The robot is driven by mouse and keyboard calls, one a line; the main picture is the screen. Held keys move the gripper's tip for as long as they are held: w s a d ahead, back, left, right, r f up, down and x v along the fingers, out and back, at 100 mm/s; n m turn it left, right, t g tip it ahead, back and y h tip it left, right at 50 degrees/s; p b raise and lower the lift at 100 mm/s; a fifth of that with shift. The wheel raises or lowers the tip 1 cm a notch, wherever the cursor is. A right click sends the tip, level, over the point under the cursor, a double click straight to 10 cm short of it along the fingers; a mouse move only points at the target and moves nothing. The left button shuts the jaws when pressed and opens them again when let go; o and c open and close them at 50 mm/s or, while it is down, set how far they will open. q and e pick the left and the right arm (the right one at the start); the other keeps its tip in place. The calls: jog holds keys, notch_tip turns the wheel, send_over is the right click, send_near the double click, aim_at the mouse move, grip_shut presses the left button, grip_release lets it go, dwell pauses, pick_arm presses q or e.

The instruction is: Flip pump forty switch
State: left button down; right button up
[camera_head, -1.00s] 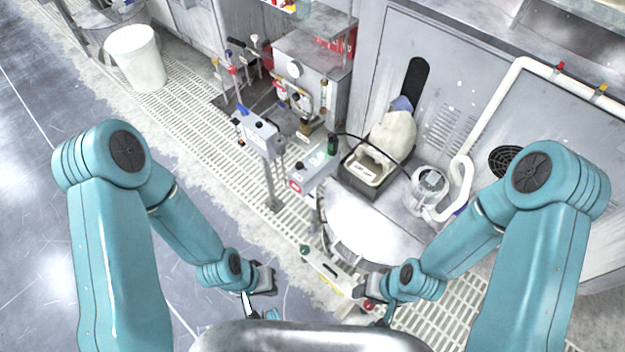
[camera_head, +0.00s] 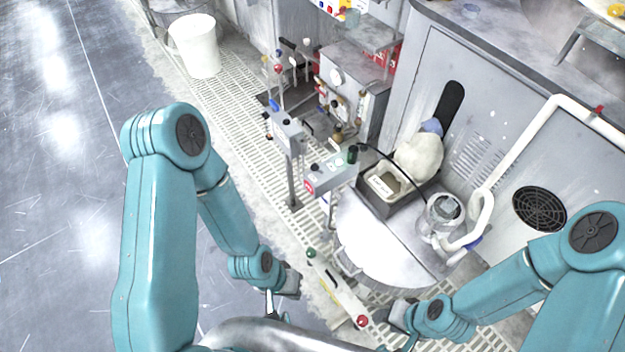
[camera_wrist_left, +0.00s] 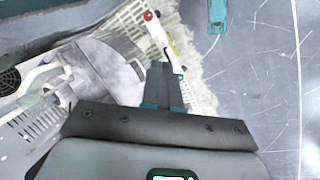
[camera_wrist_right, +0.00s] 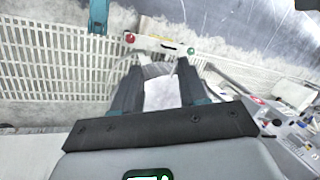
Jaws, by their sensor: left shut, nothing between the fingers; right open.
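A grey control box (camera_head: 288,132) with a blue part stands on a post. Beside it is a second grey box (camera_head: 331,173) with a red button at its left end and a green part at its right. Their labels are too small to read, so I cannot tell which switch is pump forty. My left gripper (camera_head: 270,303) is low in the foreground, well short of both boxes; its fingers (camera_wrist_left: 163,85) are together and empty. My right gripper (camera_wrist_right: 158,80) is open, with nothing between its fingers. The boxes also show at the right wrist view's right edge (camera_wrist_right: 297,142).
A low bar (camera_head: 337,287) with a green and a red button lies near my grippers. A round metal platen (camera_head: 380,245), a black tray (camera_head: 372,200) and a clear jar (camera_head: 443,215) are at the right. A white bin (camera_head: 196,45) stands back left. Open floor lies left.

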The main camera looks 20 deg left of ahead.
aim_at(317, 169)
pick_arm(q)
jog(key=w+a+f+n+t+b, duration=0.3)
jog(key=w+f+n+t+b, duration=0.55)
jog(key=w+b, duration=0.8)
jog(key=w+a+r+n+t+y+b, duration=0.2)
jog(key=w+a+n+t+b, duration=0.2)
jog(key=n+t+b, duration=0.4)
jog(key=t+b, duration=0.3)
jog(key=b, duration=0.4)
jog(key=shift+w+t+y+b, duration=0.25)
jog(key=shift+t+y+b, duration=0.05)
jog(key=shift+t+b, duration=0.05)
pick_arm(e)
notch_tip(317, 169, down, 32)
jog(key=w, duration=0.1)
jog(key=shift+d+m, duration=0.3)
pick_arm(q)
jog(key=shift+r+n, duration=0.1)
jog(key=shift+n, duration=0.15)
pick_arm(e)
jog(key=shift+w, duration=0.1)
